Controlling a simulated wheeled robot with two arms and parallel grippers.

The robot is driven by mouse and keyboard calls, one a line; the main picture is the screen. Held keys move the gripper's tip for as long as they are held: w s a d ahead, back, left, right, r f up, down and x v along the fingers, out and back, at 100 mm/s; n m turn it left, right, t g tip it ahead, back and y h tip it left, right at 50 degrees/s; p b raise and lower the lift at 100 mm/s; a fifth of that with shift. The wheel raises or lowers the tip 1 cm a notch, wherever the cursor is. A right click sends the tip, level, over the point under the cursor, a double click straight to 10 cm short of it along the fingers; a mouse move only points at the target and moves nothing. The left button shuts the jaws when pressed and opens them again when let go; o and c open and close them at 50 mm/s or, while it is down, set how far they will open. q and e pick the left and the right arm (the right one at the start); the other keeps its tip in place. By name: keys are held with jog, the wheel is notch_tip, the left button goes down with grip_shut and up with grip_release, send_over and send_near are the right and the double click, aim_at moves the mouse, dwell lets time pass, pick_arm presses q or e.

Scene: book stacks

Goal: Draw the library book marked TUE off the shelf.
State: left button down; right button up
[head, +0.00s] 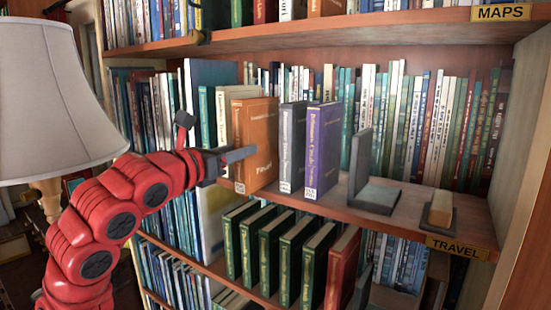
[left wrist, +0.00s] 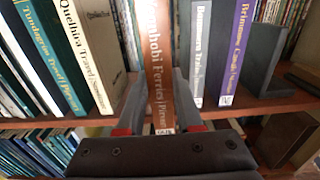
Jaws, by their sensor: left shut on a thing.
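My left gripper (head: 236,156) reaches in from the left and is shut on an orange book (head: 258,140) on the shelf. In the left wrist view the orange book's spine (left wrist: 159,65) stands upright between the two fingers. A small white label sits at the spine's foot, too small to read surely. A grey book (head: 292,148) and a purple book (head: 323,150) stand to its right, each with a white label low on the spine; I cannot make out TUE on either. My right gripper is not in view.
Cream and teal books (head: 222,112) stand just left of the orange one. A grey bookend (head: 360,165) and a small block (head: 440,207) stand on the right of the shelf, marked TRAVEL (head: 456,247). A lampshade (head: 50,95) is at the left.

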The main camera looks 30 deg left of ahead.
pick_arm(q)
jog(key=s+b, duration=0.6)
jog(key=s, duration=0.3)
jog(key=shift+a, duration=0.35)
